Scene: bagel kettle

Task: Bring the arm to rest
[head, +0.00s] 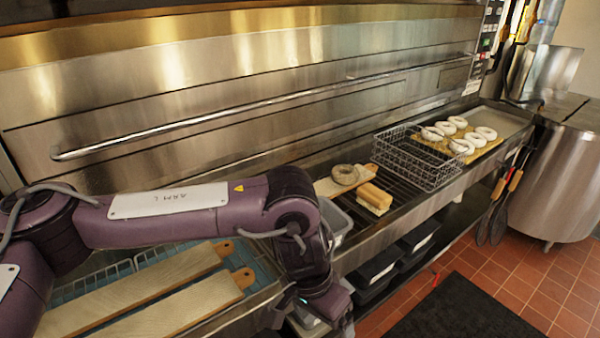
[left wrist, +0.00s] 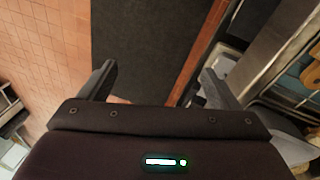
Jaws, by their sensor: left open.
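My left arm comes in from the left in the head view and bends down in front of the counter. Its wrist hangs low near the counter's front edge, and the fingertips are out of that view. In the left wrist view my left gripper (left wrist: 158,84) is open, with its two fingers wide apart and nothing between them. Below it are the dark mat (left wrist: 150,45) and red floor tiles. My right gripper is in neither view.
Wooden boards (head: 135,290) lie at the lower left. A bagel (head: 345,174), a brush (head: 375,198), a wire basket (head: 420,158) and several pale bagels (head: 462,145) on a board sit along the counter. Black bins (head: 380,265) are below. A steel kettle (head: 560,180) stands right.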

